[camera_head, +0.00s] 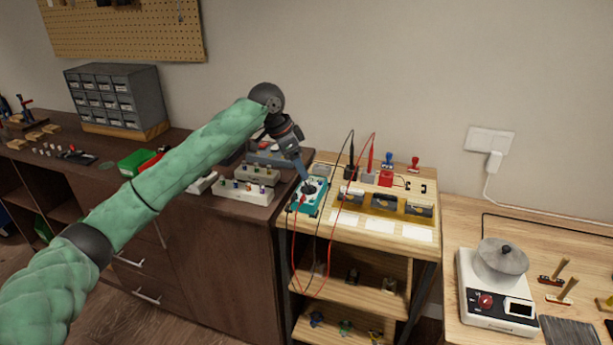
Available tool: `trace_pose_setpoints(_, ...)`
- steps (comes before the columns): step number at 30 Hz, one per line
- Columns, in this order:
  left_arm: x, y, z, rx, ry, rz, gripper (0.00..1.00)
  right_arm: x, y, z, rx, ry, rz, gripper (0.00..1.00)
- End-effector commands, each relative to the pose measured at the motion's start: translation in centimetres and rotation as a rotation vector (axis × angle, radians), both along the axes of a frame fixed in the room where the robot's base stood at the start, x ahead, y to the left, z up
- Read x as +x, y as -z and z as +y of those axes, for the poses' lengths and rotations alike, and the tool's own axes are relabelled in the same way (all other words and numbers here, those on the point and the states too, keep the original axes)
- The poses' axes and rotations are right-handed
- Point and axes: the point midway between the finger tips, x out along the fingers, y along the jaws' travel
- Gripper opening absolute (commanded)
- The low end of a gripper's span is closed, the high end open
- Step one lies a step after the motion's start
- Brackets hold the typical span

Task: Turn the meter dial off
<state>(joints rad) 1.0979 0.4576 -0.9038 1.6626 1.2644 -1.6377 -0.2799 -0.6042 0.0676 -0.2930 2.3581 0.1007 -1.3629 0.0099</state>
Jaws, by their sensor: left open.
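The meter (321,201) is a teal, box-shaped instrument lying at the left edge of the light wooden stand (393,246). Its dark round dial (309,189) shows just below my left gripper (306,181). My left arm reaches in from the left, and the gripper points down at the meter's face. The left gripper is open, with its fingertips at or just above the dial; I cannot tell whether they touch it. The dial's pointer and markings are too small to read. My right gripper is not in view.
Red and black test leads (331,240) loop from the meter over the stand's front. Probes, a red block (386,178) and a tray with dark parts (384,202) are behind and right. A white hotplate with a pot (500,262) stands on the right bench.

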Motion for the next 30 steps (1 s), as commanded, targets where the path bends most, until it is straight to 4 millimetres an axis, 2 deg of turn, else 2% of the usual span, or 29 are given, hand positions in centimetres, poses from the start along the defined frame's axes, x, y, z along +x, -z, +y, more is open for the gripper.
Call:
trace_pose_setpoints(6, 0.4, 3.0, -1.1, 0.0, 0.0, 0.002, 0.63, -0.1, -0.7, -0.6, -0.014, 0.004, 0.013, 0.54)
trace_pose_setpoints(12, 0.6, 5.1, -2.0, 0.0, -0.001, 0.001, 0.63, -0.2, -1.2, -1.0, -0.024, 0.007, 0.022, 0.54)
trace_pose_setpoints(18, 0.7, 6.0, -2.3, 0.0, -0.001, 0.0, 0.63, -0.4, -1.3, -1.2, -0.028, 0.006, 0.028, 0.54)
trace_pose_setpoints(25, 0.7, 6.0, -2.3, 0.0, -0.001, 0.0, 0.63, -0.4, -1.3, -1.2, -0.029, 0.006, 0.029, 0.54)
trace_pose_setpoints(30, 0.7, 6.0, -2.3, 0.0, -0.001, 0.0, 0.29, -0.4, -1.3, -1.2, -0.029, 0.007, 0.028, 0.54)
